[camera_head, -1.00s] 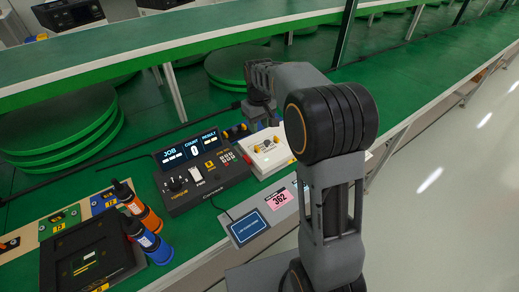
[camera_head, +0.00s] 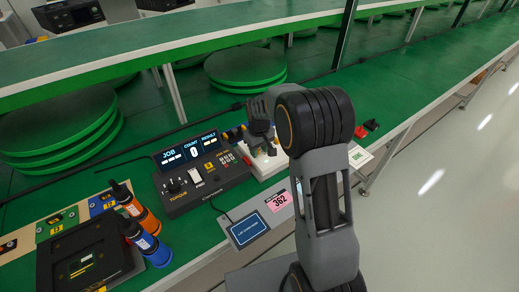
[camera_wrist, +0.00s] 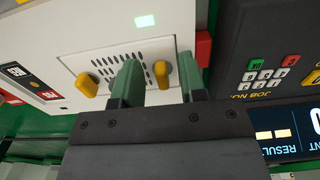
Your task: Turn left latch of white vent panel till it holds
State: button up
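The white vent panel (camera_wrist: 117,51) fills the middle of the wrist view, with dark vent holes and a lit green rectangle. It carries two yellow latches. That view is upside down compared with the head view, so the panel's left latch (camera_wrist: 161,74) is on the right there, and the other latch (camera_wrist: 88,85) is on the left, tilted. My gripper (camera_wrist: 158,82) is open, its two dark green fingers on either side of the left latch, with gaps visible. In the head view my gripper (camera_head: 262,142) hides most of the panel (camera_head: 268,168).
A control console (camera_head: 200,178) with a lit display stands directly left of the panel. A red block (camera_wrist: 203,48) sits at the panel's console-side edge. A pink 362 card (camera_head: 279,200), a blue-screened pad (camera_head: 247,229) and two bottles (camera_head: 150,240) are nearby.

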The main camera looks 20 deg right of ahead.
jog(key=shift+c, duration=0.4)
grip_shut()
jog(key=m, duration=0.5)
jog(key=shift+a+p, duration=0.3)
jog(key=shift+p, duration=0.05)
jog(key=shift+w+a+m, duration=0.1)
jog(key=shift+a+m, duration=0.05)
jog(key=shift+m, duration=1.05)
jog(key=shift+a+m, duration=0.1)
jog(key=shift+m, duration=1.1)
jog(key=shift+o, duration=0.4)
grip_release()
